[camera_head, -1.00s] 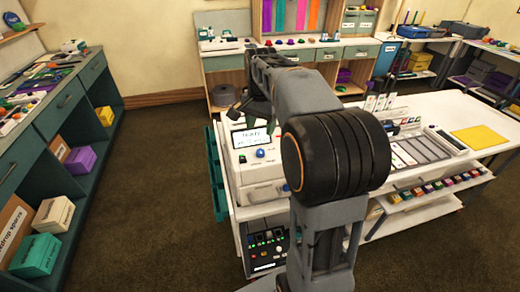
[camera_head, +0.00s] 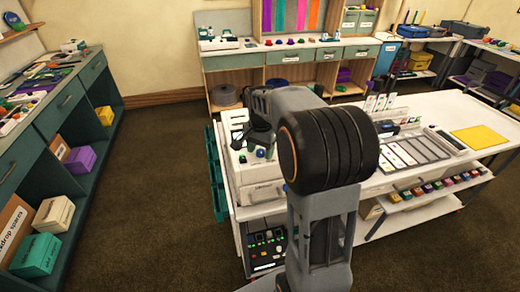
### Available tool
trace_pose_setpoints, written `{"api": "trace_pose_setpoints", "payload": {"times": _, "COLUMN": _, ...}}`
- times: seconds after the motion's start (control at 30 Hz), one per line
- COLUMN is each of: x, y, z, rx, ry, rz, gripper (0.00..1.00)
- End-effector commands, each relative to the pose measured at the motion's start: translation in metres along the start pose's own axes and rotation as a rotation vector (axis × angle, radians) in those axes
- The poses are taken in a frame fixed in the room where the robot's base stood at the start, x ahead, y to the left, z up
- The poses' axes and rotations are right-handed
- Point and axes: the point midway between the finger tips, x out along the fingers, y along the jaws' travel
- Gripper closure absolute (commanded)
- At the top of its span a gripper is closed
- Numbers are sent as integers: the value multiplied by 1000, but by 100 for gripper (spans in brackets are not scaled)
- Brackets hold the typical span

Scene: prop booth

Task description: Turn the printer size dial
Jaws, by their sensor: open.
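The white printer (camera_head: 258,174) stands at the left end of the white worktable. A blue dial (camera_head: 261,153) shows on its sloped front panel, with smaller controls beside it. My gripper (camera_head: 256,140) is open and hangs low over the panel, just above and behind the dial in the picture. It hides most of the printer's screen. I cannot tell whether the fingers touch the dial or stand apart from it.
The white worktable (camera_head: 480,165) carries a slotted tray (camera_head: 415,150) and a yellow sheet (camera_head: 480,136) to the right. A control panel with small buttons (camera_head: 267,250) sits below the printer. The floor (camera_head: 150,210) further left is clear.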

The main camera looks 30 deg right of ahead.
Motion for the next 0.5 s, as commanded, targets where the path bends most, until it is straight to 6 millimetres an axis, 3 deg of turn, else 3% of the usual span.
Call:
{"api": "trace_pose_setpoints", "payload": {"times": 0.07, "x": 0, "y": 0, "z": 0, "rx": 0, "ry": 0, "rz": 0, "gripper": 47}}
{"api": "trace_pose_setpoints", "payload": {"times": 0.5, "x": 0, "y": 0, "z": 0, "rx": 0, "ry": 0, "rz": 0, "gripper": 89}}
